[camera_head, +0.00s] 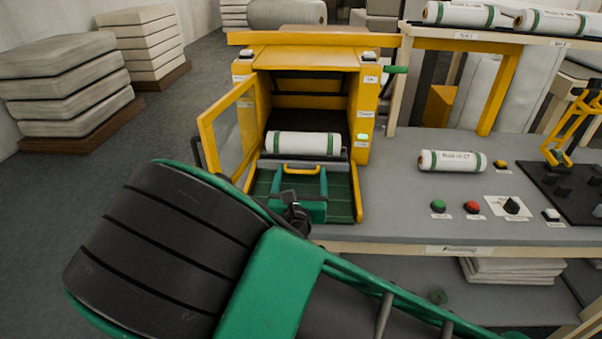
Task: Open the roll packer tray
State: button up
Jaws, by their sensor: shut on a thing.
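The roll packer (312,57) is a yellow box-like machine on the bench, its clear-paned door (205,133) swung out to the left. A white roll with green bands (303,139) lies across its mouth on a dark grey tray (345,157). A yellow handle (301,167) shows at the tray's front. My green gripper (300,174) reaches it from the front, one finger on each side, shut on the handle. My wrist and arm hide part of the green slatted deck (343,192) below. How far the tray is out is hard to tell.
Another banded roll (452,161) lies on the grey bench (400,205) to the right. Green and red buttons (472,207) and a black knob (511,206) sit near its front edge. Stacked wadding (65,85) stands on the floor at left.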

jog(key=o, duration=1.5)
jog(key=s, duration=1)
jog(key=shift+s+a, duration=0.15)
jog(key=shift+s, duration=0.15)
